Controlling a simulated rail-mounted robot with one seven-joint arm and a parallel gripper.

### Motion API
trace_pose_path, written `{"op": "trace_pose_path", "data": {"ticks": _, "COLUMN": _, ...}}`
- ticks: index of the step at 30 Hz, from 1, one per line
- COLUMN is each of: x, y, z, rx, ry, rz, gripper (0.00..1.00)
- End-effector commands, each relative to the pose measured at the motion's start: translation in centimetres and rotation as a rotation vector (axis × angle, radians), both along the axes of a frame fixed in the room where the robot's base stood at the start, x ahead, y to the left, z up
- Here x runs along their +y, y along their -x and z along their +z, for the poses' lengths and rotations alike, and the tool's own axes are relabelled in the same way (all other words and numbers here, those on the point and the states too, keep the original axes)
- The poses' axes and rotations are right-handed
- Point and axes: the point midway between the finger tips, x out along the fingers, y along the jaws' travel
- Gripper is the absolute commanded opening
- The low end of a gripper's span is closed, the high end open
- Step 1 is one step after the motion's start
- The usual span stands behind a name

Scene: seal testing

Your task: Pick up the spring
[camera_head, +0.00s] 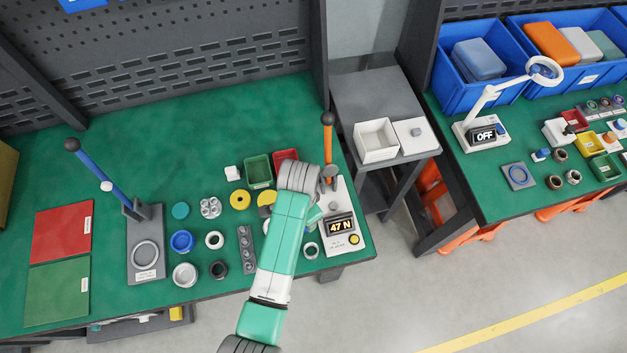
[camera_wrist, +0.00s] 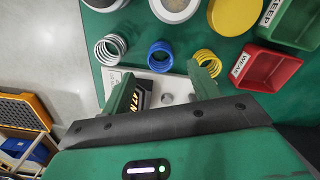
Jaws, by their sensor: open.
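In the wrist view three coil springs stand in a row on the green bench: a silver-white spring (camera_wrist: 110,49), a blue spring (camera_wrist: 160,56) and a yellow spring (camera_wrist: 207,62). My gripper (camera_wrist: 161,72) is open and empty. The blue spring appears between its fingertips in the picture; the gap in height cannot be told. The right finger overlaps the yellow spring's lower edge in view. In the head view the silver-white spring (camera_head: 311,250) shows beside the tester. My arm hides the other two springs there, and most of my gripper.
The force tester (camera_head: 354,245) reads 47 N and has an orange lever (camera_head: 328,145). The green KEEP bin (camera_wrist: 297,21) and red WEAK bin (camera_wrist: 268,67) stand close by. Rings, discs and a grey holed block (camera_head: 246,249) lie left of my arm. The back bench is clear.

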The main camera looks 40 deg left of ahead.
Motion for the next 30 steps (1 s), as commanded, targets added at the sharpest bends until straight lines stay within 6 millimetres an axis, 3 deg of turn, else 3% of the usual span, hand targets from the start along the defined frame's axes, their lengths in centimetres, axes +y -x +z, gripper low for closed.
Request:
{"op": "trace_pose_path", "data": {"ticks": 3, "x": 0.0, "y": 0.0, "z": -1.7, "rx": 0.001, "ry": 0.001, "rz": 0.000, "gripper": 0.61}}
{"op": "trace_pose_path", "data": {"ticks": 8, "x": 0.0, "y": -0.1, "z": -2.7, "rx": 0.000, "ry": 0.000, "rz": -0.001, "gripper": 0.61}}
{"op": "trace_pose_path", "data": {"ticks": 15, "x": 0.0, "y": -0.3, "z": -6.7, "rx": 0.000, "ry": -0.001, "rz": -0.001, "gripper": 0.61}}
{"op": "trace_pose_path", "data": {"ticks": 23, "x": 0.0, "y": -0.4, "z": -7.1, "rx": -0.002, "ry": -0.002, "rz": -0.001, "gripper": 0.61}}
{"op": "trace_pose_path", "data": {"ticks": 30, "x": 0.0, "y": -0.4, "z": -7.1, "rx": -0.002, "ry": -0.002, "rz": -0.001, "gripper": 0.18}}
